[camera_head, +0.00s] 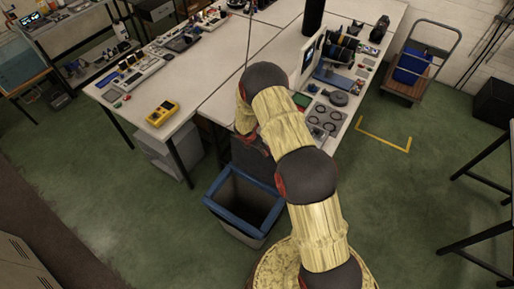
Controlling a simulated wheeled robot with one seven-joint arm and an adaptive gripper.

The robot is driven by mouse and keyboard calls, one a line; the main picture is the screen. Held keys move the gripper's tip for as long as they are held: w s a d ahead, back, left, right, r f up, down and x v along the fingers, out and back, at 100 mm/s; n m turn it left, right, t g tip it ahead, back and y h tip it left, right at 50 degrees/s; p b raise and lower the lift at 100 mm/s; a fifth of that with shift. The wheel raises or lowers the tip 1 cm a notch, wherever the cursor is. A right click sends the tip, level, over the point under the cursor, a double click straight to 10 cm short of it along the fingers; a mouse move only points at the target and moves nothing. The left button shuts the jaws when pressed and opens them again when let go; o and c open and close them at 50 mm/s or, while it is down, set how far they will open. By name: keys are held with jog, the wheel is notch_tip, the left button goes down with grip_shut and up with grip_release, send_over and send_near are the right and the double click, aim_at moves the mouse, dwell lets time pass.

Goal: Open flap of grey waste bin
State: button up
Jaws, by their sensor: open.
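The grey waste bin (222,215) stands on the floor in front of the workbench, with a blue rim around its top. Its top is open to a dark inside. A dark grey panel (252,165), which looks like the raised flap, stands at the bin's back edge. My arm reaches over from the lower right and bends down behind the bin. My gripper (254,143) is open at the arm's end, close to the top of the panel. It is dark and partly hidden by my arm, so I cannot tell whether it touches the panel.
White workbenches (215,60) behind the bin carry tools, parts and a yellow meter (162,113). A grey cabinet (168,152) stands under the left bench. A trolley with a blue crate (411,66) is at the back right. The green floor left of the bin is clear.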

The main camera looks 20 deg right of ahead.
jog(key=v, duration=1.2)
